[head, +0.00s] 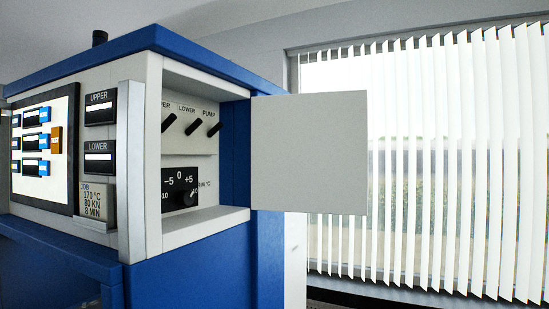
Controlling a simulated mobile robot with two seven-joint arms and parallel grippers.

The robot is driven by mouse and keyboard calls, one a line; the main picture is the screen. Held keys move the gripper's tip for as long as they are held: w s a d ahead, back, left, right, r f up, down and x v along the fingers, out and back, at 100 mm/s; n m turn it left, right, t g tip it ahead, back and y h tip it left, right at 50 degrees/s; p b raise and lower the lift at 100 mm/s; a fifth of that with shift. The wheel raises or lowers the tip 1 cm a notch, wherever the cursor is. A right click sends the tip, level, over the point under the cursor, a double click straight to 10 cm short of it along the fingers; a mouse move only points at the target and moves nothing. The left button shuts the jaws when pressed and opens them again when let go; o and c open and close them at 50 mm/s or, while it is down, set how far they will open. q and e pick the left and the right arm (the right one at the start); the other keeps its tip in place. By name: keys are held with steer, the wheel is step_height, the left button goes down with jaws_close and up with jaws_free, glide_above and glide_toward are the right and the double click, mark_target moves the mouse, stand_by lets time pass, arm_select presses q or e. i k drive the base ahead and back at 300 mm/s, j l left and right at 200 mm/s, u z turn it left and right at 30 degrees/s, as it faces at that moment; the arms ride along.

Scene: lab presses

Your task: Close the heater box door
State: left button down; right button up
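The heater box (202,219) is a light grey, open-fronted compartment on the side of a blue machine. Its door (309,153) is a flat, light grey square panel at the box's right edge. The door stands wide open, sticking out to the right in front of the window. Inside the box are several black toggle switches (190,125) under labels, of which LOWER and PUMP are readable. Below them is a black dial (180,190) marked from -10 to +10. Neither of my grippers shows in the head view.
A window with white vertical blinds (430,170) is behind the door. The space before the door looks clear.

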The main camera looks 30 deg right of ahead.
mark_target(310, 150)
steer(key=l+u, duration=0.1)
steer(key=u, duration=1.5)
steer(key=k+l, duration=0.1)
steer(key=l, duration=0.4)
steer(key=k+l, duration=0.1)
steer(key=l, duration=0.45)
steer(key=k+l, duration=0.1)
steer(key=l, duration=0.4)
steer(key=k+l, duration=0.1)
steer(key=l, duration=0.4)
steer(key=k+l, duration=0.1)
steer(key=l, duration=0.45)
steer(key=k+l+u, duration=0.1)
steer(key=l, duration=0.4)
steer(key=k+l, duration=0.1)
steer(key=l, duration=0.4)
steer(key=k+l, duration=0.1)
steer(key=l, duration=0.4)
